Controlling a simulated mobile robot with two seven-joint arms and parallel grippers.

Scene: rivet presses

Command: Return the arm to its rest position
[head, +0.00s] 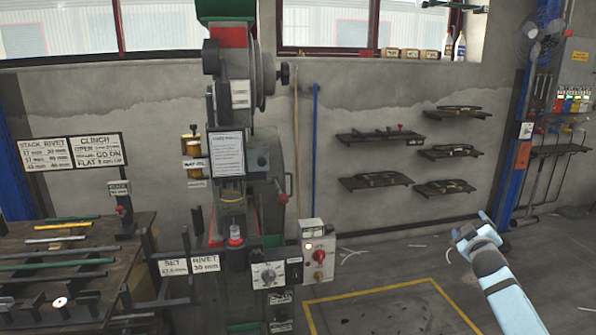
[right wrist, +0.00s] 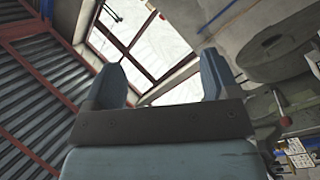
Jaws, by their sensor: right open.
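My right gripper (head: 468,231) shows in the head view at the lower right, its arm coming in from the right edge. It is raised over the floor, apart from the press and the shelves. In the right wrist view its two fingers (right wrist: 163,80) stand wide apart with nothing between them, and behind them are the window and ceiling. My left gripper is in neither view. The rivet press (head: 232,130) stands left of centre in the head view, with a paper sheet on its front.
A control box (head: 318,250) with red knobs stands beside the press. A rack table (head: 60,270) with rods is at the left. Wall shelves (head: 378,182) carry dark parts. A blue post (head: 522,150) rises at the right.

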